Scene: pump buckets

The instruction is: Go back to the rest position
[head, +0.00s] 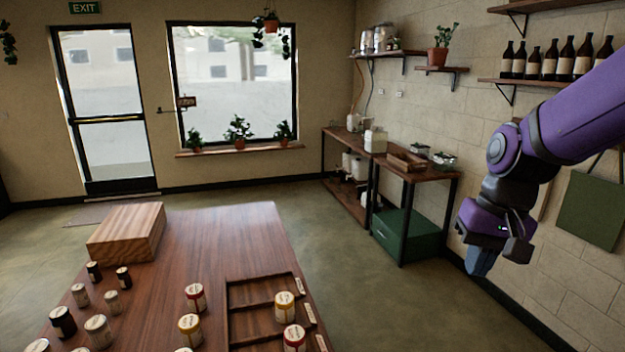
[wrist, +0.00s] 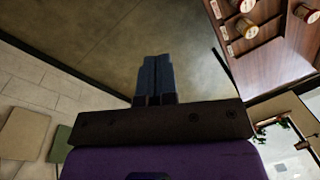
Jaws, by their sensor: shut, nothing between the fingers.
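My gripper (head: 478,262) hangs at the right of the head view, at the end of my purple arm, pointing down. It is over the floor, to the right of the wooden table and apart from it. In the wrist view my gripper (wrist: 156,62) shows its two dark blue fingers pressed together with nothing between them. Below the fingertips is bare floor (wrist: 110,45).
A wooden table (head: 225,235) holds a wooden block (head: 127,232), several jars and a compartment tray (head: 262,279). A side bench (head: 415,173) with a green bin (head: 400,235) stands behind my gripper. A block wall is at right. The floor between is clear.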

